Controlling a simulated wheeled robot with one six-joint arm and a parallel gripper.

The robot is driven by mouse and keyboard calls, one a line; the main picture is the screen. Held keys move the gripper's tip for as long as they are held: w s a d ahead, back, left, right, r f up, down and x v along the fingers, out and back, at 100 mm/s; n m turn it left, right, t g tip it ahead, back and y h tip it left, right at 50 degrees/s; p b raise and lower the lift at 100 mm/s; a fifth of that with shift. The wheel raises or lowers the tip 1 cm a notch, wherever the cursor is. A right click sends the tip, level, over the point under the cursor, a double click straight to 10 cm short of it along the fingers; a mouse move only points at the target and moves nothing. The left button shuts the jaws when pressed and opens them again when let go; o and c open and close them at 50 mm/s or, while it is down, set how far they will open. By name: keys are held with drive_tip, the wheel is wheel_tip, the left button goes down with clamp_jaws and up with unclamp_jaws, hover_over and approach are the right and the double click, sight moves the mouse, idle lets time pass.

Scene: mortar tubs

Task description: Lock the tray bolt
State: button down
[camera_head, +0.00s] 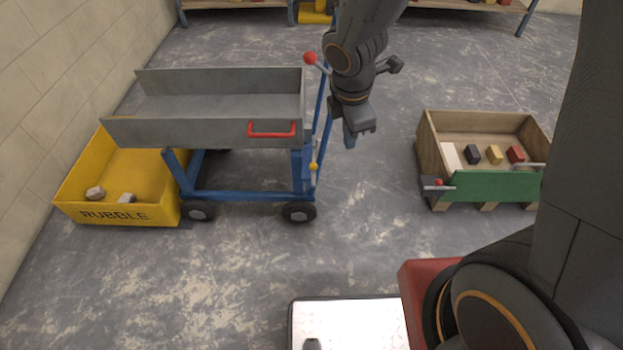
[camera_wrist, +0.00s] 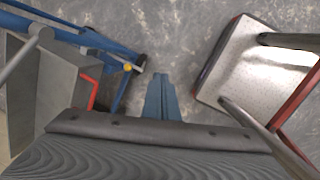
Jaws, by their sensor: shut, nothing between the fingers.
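The grey metal tray (camera_head: 215,110) with a red handle (camera_head: 272,129) rests on a blue wheeled cart (camera_head: 245,194). It looks about level. A small yellow knob (camera_head: 313,167) sits on a pale rod at the cart's right end and may be the bolt's handle. The knob also shows in the wrist view (camera_wrist: 127,67). I cannot tell the bolt's position. A red ball (camera_head: 310,58) tops a lever at the cart's right end. My gripper (camera_head: 349,138) points down to the right of the cart, apart from it. Its blue fingers (camera_wrist: 162,97) are shut and empty.
A yellow rubble tub (camera_head: 125,212) with a few lumps stands partly under the tray's left end. A wooden box (camera_head: 428,150) with a green front and several blocks stands at the right. Bare floor lies between cart and box. Shelving stands behind.

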drive_tip(key=w+a+f+n+b, duration=0.2)
drive_tip(key=a+f+n+b, duration=0.2)
drive_tip(key=f, duration=0.4)
drive_tip(key=w+a+f+n+b, duration=0.2)
drive_tip(key=a+f+n+b, duration=0.3)
drive_tip(key=f+n, duration=0.3)
drive_tip(key=shift+w+a+f+n+b, duration=0.15)
drive_tip(key=shift+w+a+n+b, duration=0.1)
drive_tip(key=shift+n+b, duration=0.15)
drive_tip(key=w+d+f+b, duration=0.1)
drive_tip(key=w+f+b, duration=0.4)
drive_tip(key=f, duration=0.4)
drive_tip(key=shift+w+d, duration=0.15)
drive_tip(key=shift+w, duration=0.5)
